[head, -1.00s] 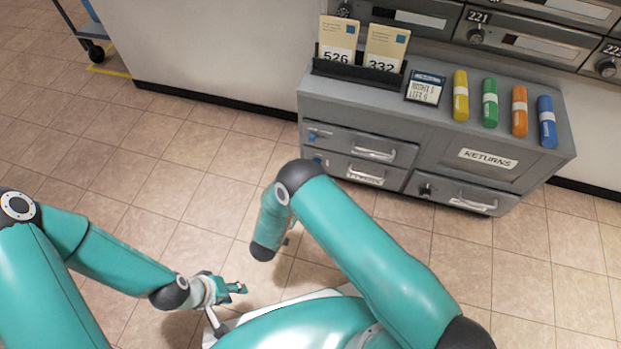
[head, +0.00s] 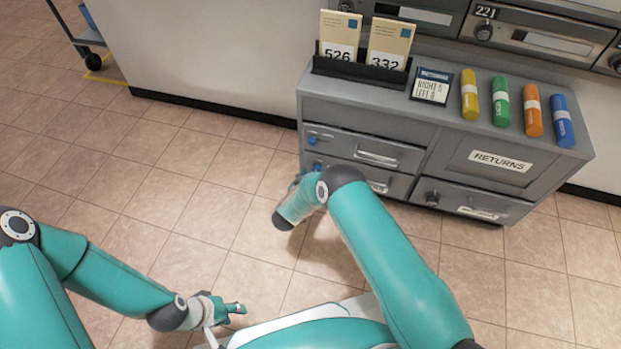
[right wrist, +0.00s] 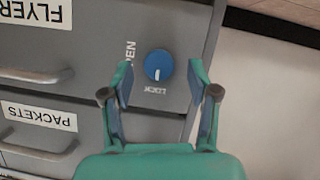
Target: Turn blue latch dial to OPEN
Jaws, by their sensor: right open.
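The blue latch dial (right wrist: 158,66) is on the grey cabinet front in the right wrist view, beside the drawer labelled FLYER. That view is upside down. The dial's white mark points toward the word LOCK; OPEN is printed to its left, partly hidden by a finger. My right gripper (right wrist: 161,78) is open, with its fingertips on either side of the dial; contact cannot be told. My left gripper (head: 232,309) is low over the floor, away from the cabinet.
The cabinet top holds a black card holder (head: 355,70), a small sign (head: 432,87) and yellow, green, orange and blue cylinders (head: 562,120). Drawer handles (head: 377,157) stick out of the front. Mailboxes (head: 540,38) stand behind.

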